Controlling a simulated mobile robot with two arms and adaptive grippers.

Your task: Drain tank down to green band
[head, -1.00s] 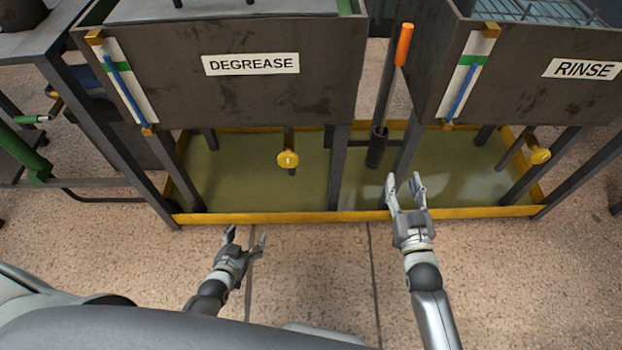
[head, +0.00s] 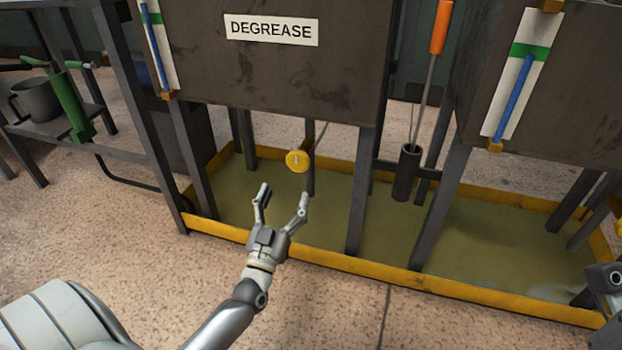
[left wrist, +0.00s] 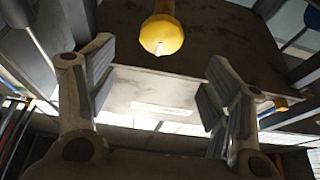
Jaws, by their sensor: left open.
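The DEGREASE tank (head: 290,70) is dark grey, with a white gauge strip (head: 170,70) on its left front. The strip's blue column (head: 158,55) reaches past the green band (head: 155,18). A round yellow valve knob (head: 297,160) with a pale mark sits below the tank; it also shows in the left wrist view (left wrist: 162,37). My left gripper (head: 284,193) is open and empty, just below and in front of the knob, fingers pointing toward it, apart from it. Only a grey piece of my right arm shows at the right edge; its fingers are hidden.
A yellow-rimmed tray (head: 390,272) with greenish liquid lies under the tanks, among rack legs. The RINSE tank's gauge (head: 520,75) is at right. An orange-handled tool (head: 439,30) stands in a dark holder (head: 407,172). A green item (head: 70,110) and mug (head: 37,100) are left.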

